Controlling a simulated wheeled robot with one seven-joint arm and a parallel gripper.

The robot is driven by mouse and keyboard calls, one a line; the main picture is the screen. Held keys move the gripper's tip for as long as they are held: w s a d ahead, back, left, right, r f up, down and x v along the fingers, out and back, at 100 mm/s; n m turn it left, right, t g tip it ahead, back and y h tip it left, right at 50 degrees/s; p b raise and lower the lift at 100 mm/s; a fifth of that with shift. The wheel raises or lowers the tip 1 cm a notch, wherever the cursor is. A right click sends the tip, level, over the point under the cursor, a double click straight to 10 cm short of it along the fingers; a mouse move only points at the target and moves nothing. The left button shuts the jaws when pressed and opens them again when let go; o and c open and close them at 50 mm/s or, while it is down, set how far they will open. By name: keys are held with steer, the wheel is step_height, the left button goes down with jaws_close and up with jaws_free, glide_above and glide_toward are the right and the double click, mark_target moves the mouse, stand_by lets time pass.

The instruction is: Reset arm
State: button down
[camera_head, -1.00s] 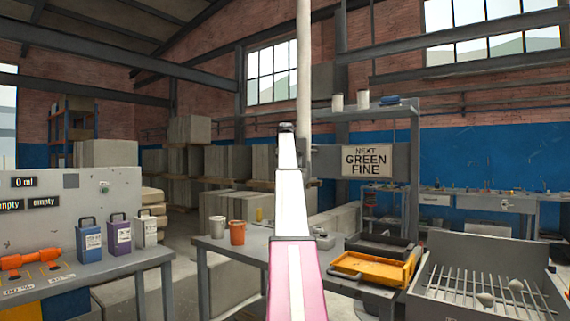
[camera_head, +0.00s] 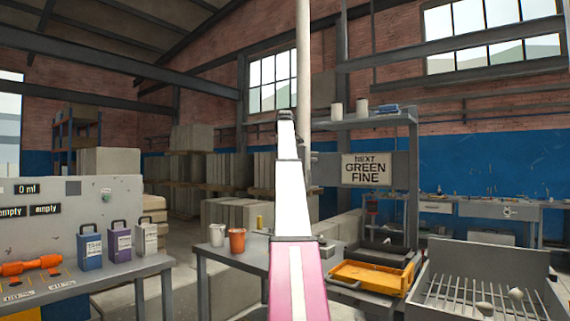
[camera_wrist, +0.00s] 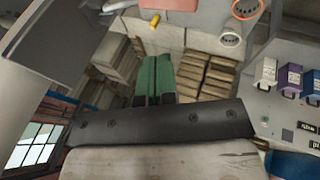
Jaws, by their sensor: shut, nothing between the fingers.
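My arm stands upright in the middle of the head view, with white and pink links. My gripper (camera_head: 286,117) is at its top, small and dark, raised in front of the far windows and apart from every bench. In the wrist view, my gripper (camera_wrist: 155,66) shows as two green fingers side by side beyond a dark bar. The fingers are together with nothing held between them.
A grey bench (camera_head: 225,252) holds a white cup (camera_head: 217,235) and an orange cup (camera_head: 237,240). A yellow tray (camera_head: 370,277) and a barred grey basin (camera_head: 470,295) are at right. A panel (camera_head: 90,200) and blue canister (camera_head: 90,246) are at left.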

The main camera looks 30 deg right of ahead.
steer(key=v, duration=0.3)
steer(key=shift+s+r, duration=0.15)
steer(key=shift+r, duration=0.15)
